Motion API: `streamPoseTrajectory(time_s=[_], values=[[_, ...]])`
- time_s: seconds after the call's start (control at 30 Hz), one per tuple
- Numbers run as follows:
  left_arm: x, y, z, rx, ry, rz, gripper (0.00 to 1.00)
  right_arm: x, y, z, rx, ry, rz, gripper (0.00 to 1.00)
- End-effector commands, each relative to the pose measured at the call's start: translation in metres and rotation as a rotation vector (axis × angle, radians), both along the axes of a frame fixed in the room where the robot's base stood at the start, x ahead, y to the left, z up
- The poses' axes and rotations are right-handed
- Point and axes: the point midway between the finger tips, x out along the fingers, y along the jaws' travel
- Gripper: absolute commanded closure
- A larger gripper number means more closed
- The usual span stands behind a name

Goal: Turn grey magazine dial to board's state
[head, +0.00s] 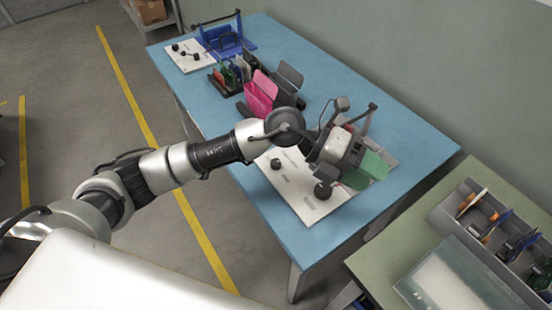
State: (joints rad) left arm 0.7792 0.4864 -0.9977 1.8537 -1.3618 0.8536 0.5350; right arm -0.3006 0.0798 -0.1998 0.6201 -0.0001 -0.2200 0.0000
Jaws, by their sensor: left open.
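A white panel (300,203) with small black knobs lies near the front of the blue table, under my left gripper. A larger round dark knob (322,190) stands on its right part, just below the gripper; I cannot tell whether they touch. A grey fixture (391,158) stands beside the panel, mostly hidden behind my gripper, with a green board (373,165) at it. A dark bar (366,118) rises behind. My left gripper (328,172) is open over the panel; its fingertips are hard to make out. The dial's setting is too small to read. My right gripper is not in view.
On the blue table (400,125), a pink holder (260,94), a black rack (231,80) with coloured boards and a blue fixture (225,38) with another white panel (188,60) stand farther back. A green side table (400,255) holds a grey bin (455,218) and a clear-lidded tray (445,283).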

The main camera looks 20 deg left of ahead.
Motion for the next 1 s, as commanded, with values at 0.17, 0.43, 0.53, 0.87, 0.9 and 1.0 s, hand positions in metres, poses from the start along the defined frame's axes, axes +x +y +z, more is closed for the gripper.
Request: streamPoseTrajectory(time_s=[0.17,0.43,0.53,0.87,0.9,1.0], values=[[0.042,0.075,-0.047,0.620,-0.138,-0.080,0.43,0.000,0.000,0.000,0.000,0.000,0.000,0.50],[0.089,0.182,-0.044,1.198,-0.159,0.005,0.43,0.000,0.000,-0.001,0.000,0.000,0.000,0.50],[0.093,0.194,-0.042,1.257,-0.155,0.020,0.43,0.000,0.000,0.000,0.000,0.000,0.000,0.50],[0.092,0.195,-0.091,1.262,-0.150,0.018,0.43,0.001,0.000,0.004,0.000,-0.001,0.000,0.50],[0.092,0.195,-0.099,1.262,-0.151,0.018,0.43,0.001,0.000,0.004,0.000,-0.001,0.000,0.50],[0.092,0.194,-0.117,1.260,-0.152,0.017,0.43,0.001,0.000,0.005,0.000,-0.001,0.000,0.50]])
